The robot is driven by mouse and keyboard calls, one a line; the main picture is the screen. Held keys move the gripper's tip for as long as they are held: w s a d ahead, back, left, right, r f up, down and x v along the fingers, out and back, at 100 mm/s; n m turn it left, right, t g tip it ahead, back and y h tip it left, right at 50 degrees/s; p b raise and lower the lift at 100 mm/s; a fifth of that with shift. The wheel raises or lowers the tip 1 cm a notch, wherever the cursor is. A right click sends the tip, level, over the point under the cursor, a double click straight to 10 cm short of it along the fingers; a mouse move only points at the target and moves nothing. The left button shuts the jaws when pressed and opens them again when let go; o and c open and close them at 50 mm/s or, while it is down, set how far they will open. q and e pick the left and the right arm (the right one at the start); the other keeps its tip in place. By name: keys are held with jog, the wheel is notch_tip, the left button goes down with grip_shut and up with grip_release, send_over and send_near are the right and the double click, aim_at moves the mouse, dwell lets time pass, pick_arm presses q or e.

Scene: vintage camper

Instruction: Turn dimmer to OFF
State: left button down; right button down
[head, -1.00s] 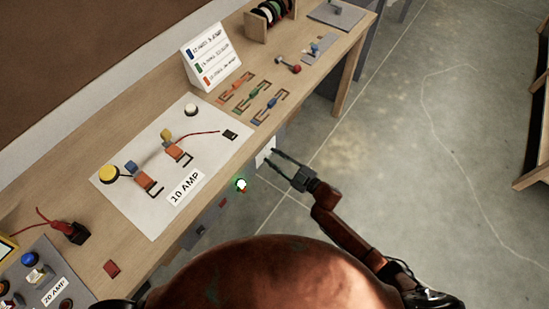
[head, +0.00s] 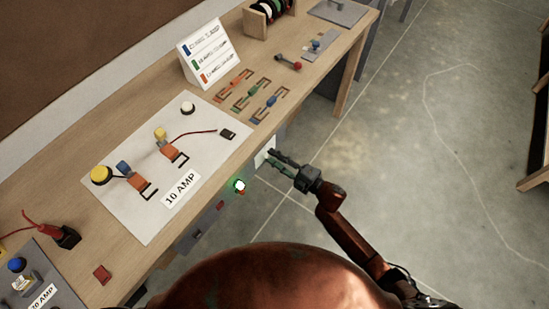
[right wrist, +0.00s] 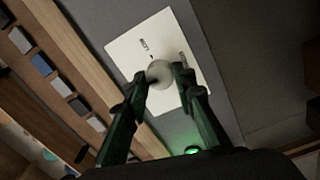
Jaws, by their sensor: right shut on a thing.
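The dimmer is a round pale knob (right wrist: 159,74) on a white plate (right wrist: 184,88) in the right wrist view. In the head view the plate (head: 263,153) shows on the front side of the workbench, and the knob is hard to make out there. My right gripper (head: 270,157) is at the plate. In the right wrist view its two fingers (right wrist: 160,80) are on either side of the knob and shut on it. Small markings show on the plate beside the knob, too blurred to read. My left gripper is not in view.
A green-lit button (head: 240,186) sits on the bench front left of the plate. The wooden bench (head: 215,85) carries a 10 AMP board (head: 140,215), several fuse-like parts and a label stand (head: 209,52). The floor (head: 420,150) to the right is clear.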

jog(key=shift+s+f+n, duration=0.1)
jog(key=shift+n, duration=0.3)
jog(key=c, duration=1.6)
grip_release()
jog(key=v, duration=1.2)
